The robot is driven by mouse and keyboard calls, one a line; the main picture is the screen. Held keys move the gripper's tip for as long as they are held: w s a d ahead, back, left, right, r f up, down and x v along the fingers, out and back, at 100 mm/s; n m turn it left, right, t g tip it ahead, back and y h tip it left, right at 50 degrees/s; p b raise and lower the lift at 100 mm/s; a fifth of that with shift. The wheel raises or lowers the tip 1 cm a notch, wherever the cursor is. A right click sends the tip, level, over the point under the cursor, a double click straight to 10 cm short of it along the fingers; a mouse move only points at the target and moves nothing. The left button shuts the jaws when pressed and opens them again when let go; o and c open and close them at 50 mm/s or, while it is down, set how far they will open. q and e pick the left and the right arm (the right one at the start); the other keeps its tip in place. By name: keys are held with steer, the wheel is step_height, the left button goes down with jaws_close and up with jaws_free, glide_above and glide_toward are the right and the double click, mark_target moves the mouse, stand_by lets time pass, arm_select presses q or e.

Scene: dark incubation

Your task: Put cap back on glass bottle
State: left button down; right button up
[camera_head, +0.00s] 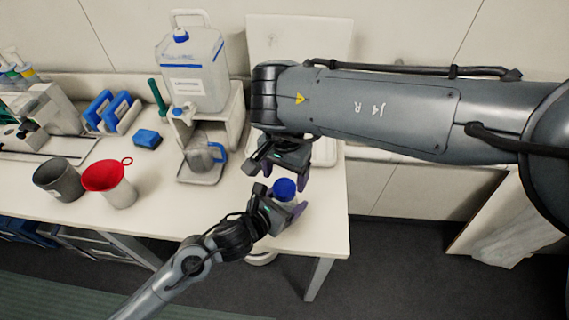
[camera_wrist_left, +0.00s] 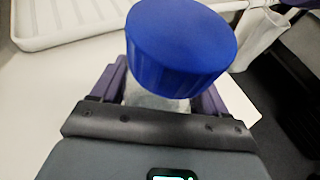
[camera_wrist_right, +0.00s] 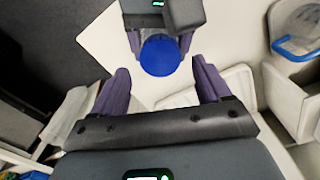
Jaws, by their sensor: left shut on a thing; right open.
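The glass bottle (camera_wrist_left: 150,102) is upright in my left gripper (camera_head: 282,204), whose purple fingers are shut around its body. The blue cap (camera_head: 284,188) sits on top of the bottle; how tightly it is seated I cannot tell. The cap also shows large in the left wrist view (camera_wrist_left: 180,45). My right gripper (camera_head: 277,175) is open and empty, close to the cap. In the right wrist view the cap (camera_wrist_right: 160,55) appears between and beyond the two spread purple fingers, not touching them. Most of the bottle is hidden by the cap and my left gripper.
A large jug (camera_head: 195,75) stands on a white stand (camera_head: 235,118), with a clear blue-handled pitcher (camera_head: 200,155) below. A red funnel container (camera_head: 118,190), grey cup (camera_head: 60,180) and blue block (camera_head: 147,138) lie left. The table's right end (camera_head: 325,225) is clear.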

mark_target(285, 187)
steer(key=shift+f, duration=2.1)
steer(key=c, duration=1.1)
steer(key=m, duration=1.3)
steer(key=o, duration=1.2)
